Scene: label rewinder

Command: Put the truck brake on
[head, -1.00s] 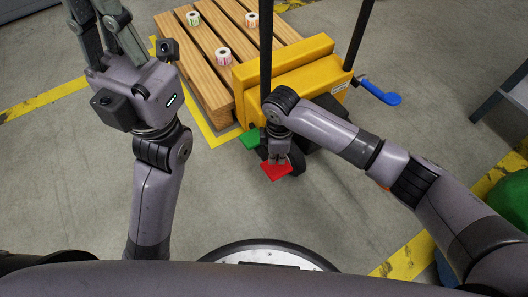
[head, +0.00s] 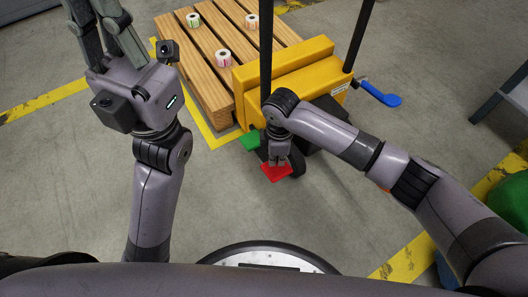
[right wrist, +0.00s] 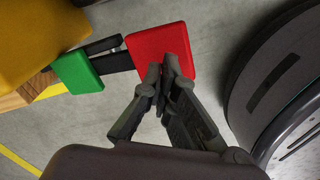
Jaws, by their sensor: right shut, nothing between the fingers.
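The yellow pallet truck (head: 290,75) stands at the pallet's near end. A red pedal (head: 276,174) and a green pedal (head: 249,140) stick out low on its near side. They also show in the right wrist view, red (right wrist: 158,45) and green (right wrist: 78,72). My right gripper (head: 276,163) is shut and empty, pointing down with its fingertips at the red pedal; its tips (right wrist: 170,65) overlap the pedal's edge in the wrist view. Whether they touch it is unclear. My left gripper (head: 105,20) is raised at the upper left, away from the truck, its tips cut off.
A wooden pallet (head: 190,62) with several label rolls (head: 223,58) lies behind the truck. A blue lever (head: 382,94) sticks out at the truck's right. A grey table (head: 505,90) stands at the right edge. The floor left of the truck is clear.

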